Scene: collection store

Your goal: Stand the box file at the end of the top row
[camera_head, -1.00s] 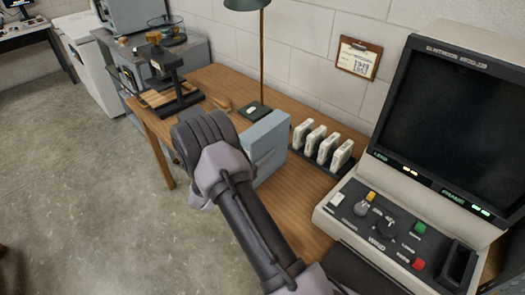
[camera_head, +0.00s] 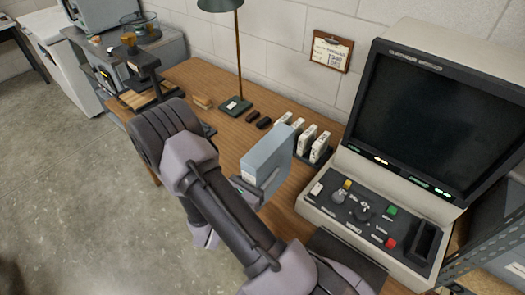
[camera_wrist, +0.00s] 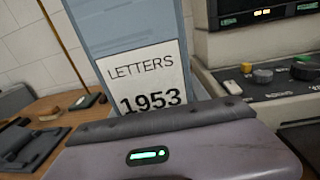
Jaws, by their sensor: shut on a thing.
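The box file (camera_head: 268,158) is a blue-grey upright box in the middle of the head view, in front of a row of white boxes. My gripper (camera_head: 262,184) is shut on its lower near part and hides some of it. In the wrist view, the box file (camera_wrist: 130,30) rises beyond my gripper, with a white label reading "LETTERS 1953" facing me. Its base is hidden, so I cannot tell how far it is above the desk. No top row of box files can be made out.
White boxes (camera_head: 320,147) stand in a dark rack on the wooden desk (camera_head: 205,82). A green lamp (camera_head: 235,105) and two small dark objects (camera_head: 257,119) are behind the file. A large reader machine (camera_head: 365,215) is at right, with grey metal shelving (camera_head: 490,240) beside it.

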